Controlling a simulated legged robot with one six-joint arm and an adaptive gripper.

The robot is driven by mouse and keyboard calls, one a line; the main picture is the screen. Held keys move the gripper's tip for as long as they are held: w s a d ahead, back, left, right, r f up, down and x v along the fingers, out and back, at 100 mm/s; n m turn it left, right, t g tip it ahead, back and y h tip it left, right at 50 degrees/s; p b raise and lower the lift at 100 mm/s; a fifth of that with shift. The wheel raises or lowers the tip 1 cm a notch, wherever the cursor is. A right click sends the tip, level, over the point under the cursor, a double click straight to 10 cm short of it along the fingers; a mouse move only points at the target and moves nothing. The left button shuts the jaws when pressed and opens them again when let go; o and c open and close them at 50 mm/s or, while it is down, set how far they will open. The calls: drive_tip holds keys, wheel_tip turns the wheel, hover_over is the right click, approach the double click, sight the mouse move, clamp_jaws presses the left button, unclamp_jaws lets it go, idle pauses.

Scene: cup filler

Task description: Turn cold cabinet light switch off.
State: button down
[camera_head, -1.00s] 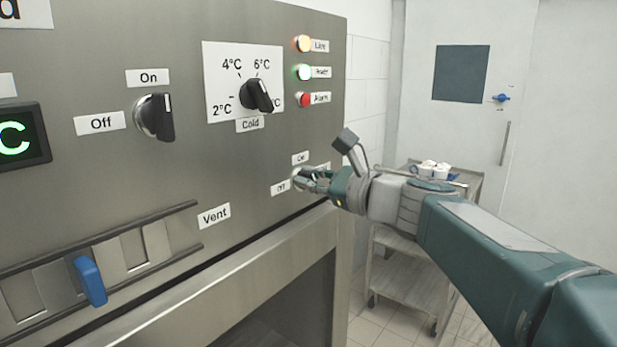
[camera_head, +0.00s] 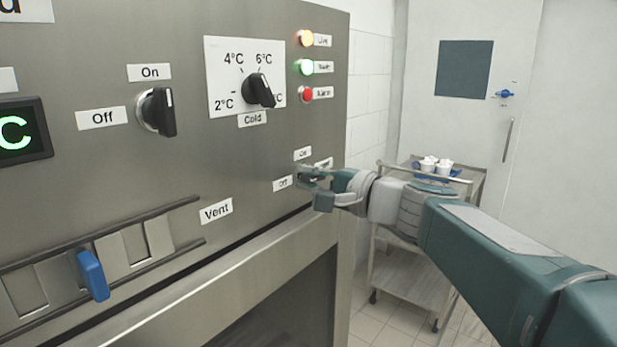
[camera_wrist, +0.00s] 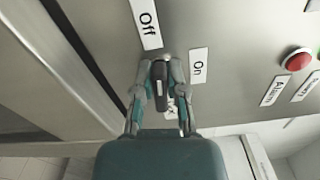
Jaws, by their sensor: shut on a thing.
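The cold cabinet light switch is a small dark knob (camera_wrist: 160,84) on the steel panel. An "Off" label (camera_head: 283,183) is at its lower left and an "On" label (camera_head: 303,153) above it in the head view. My gripper (camera_head: 313,178) is at this switch and mostly covers it there. In the wrist view my gripper (camera_wrist: 160,92) has its two fingers on either side of the knob, shut on it. The "Off" label (camera_wrist: 146,22) and the "On" label (camera_wrist: 198,66) also show there. I cannot tell which label the knob's pointer faces.
Left on the panel are a larger On/Off knob (camera_head: 158,112), a temperature dial (camera_head: 259,91) and a blue vent slider (camera_head: 92,275). Indicator lamps (camera_head: 306,67) are above my gripper. A trolley (camera_head: 412,277) with white cups (camera_head: 436,165) stands behind my arm.

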drive_tip(key=shift+f+n, duration=0.35)
drive_tip(key=shift+n, duration=0.55)
drive_tip(key=c, duration=0.7)
unclamp_jaws()
drive_tip(key=shift+s, duration=0.1)
drive_tip(key=shift+r, duration=0.1)
